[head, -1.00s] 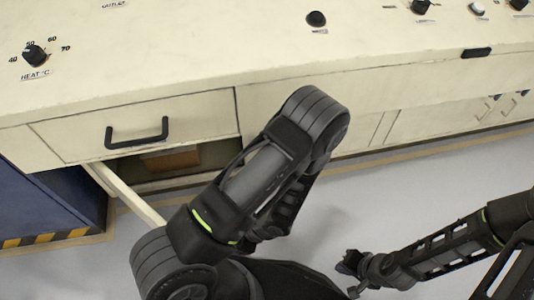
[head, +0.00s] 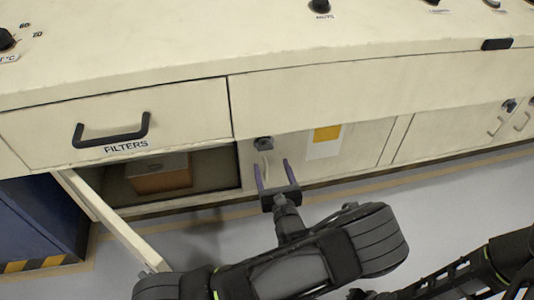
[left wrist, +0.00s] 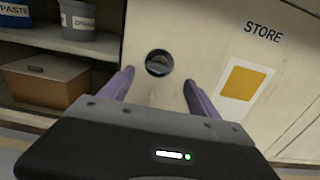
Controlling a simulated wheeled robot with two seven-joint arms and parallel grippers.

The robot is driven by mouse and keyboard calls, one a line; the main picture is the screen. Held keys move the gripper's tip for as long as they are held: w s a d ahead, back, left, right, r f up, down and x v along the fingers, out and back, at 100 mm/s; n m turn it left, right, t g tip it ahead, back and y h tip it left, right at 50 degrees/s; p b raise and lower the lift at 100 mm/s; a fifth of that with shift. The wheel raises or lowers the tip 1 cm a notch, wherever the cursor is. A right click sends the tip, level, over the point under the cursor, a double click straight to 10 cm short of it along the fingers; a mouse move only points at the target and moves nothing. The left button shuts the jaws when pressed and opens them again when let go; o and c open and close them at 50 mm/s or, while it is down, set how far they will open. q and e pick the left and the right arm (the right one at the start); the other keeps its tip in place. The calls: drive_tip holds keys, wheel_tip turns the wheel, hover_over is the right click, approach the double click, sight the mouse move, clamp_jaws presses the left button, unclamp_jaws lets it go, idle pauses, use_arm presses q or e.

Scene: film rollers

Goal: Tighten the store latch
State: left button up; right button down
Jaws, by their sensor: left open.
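The store latch is a dark round knob (left wrist: 159,63) on the cream door (left wrist: 200,25) marked STORE in the left wrist view. In the head view the latch (head: 263,143) sits near the door's upper left edge, just below the countertop front. My left gripper (head: 271,163) is open and empty in front of that door. In the left wrist view its two purple fingers (left wrist: 159,80) stand either side of and just below the latch, apart from it. Only a bit of my right gripper (head: 358,294) shows at the bottom edge; its jaws are unclear.
Left of the store door is an open compartment with a brown box (head: 160,172) and tubs (left wrist: 77,20). Its door (head: 115,225) swings out into the room. A FILTERS drawer (head: 110,125) is above. A yellow square label (left wrist: 243,83) is right of the latch.

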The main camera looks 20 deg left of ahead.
sight(266, 149)
use_arm(q)
drive_tip(key=b+x, duration=0.2)
drive_tip(key=x, duration=0.4)
drive_tip(key=shift+f, duration=0.1)
drive_tip(key=shift+w+a, duration=0.35)
drive_tip(key=shift+w, duration=0.05)
drive_tip(key=shift+c, duration=0.2)
drive_tip(key=c, duration=1.3)
